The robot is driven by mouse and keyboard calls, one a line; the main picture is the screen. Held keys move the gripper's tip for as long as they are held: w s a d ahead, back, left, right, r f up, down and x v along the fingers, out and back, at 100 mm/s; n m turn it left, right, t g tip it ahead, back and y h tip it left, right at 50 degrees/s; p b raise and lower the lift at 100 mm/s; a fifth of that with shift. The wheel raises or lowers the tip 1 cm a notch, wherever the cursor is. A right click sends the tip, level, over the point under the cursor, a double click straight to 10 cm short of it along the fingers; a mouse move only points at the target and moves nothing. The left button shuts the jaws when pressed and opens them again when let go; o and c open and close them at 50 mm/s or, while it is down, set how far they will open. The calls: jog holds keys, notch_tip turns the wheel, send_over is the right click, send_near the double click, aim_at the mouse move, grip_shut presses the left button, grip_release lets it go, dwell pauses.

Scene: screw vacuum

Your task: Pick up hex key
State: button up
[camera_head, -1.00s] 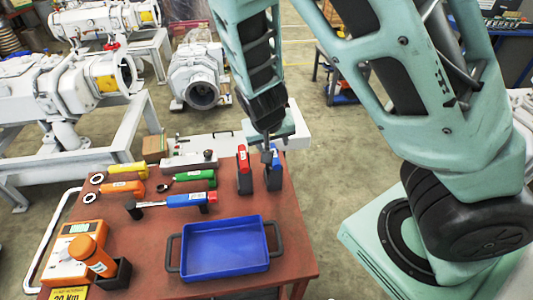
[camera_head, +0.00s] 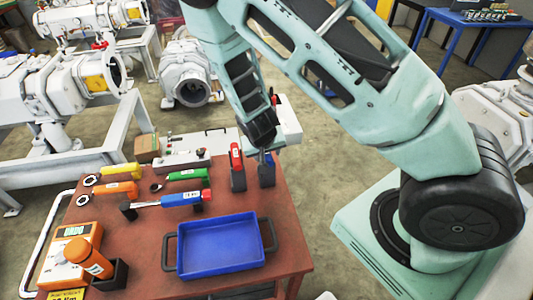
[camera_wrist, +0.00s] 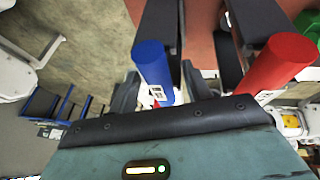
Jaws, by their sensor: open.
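A blue cylindrical handle (camera_wrist: 152,70) stands in a dark holder (camera_head: 266,175) at the table's back right edge. Beside it a red cylindrical handle (camera_wrist: 283,62) stands in its own dark holder; it also shows in the head view (camera_head: 236,155). I cannot tell from the shapes which one is the hex key, as their lower parts are hidden. My gripper (camera_head: 264,153) is open above the blue handle. In the wrist view the dark fingers (camera_wrist: 160,92) lie on either side of the blue handle, with no clear grip on it.
A blue tray (camera_head: 222,247) sits at the table's front. Yellow, orange, green and blue-handled tools lie on the left half (camera_head: 172,199). An orange meter (camera_head: 78,250) and an orange cylinder (camera_head: 90,258) stand at front left. A white machine (camera_head: 192,82) stands behind.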

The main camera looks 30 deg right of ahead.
grip_shut()
jog(key=shift+r, duration=0.15)
notch_tip(320, 180, up, 10)
jog(key=shift+f+b, duration=0.15)
jog(key=shift+b, duration=0.3)
dwell(0.3)
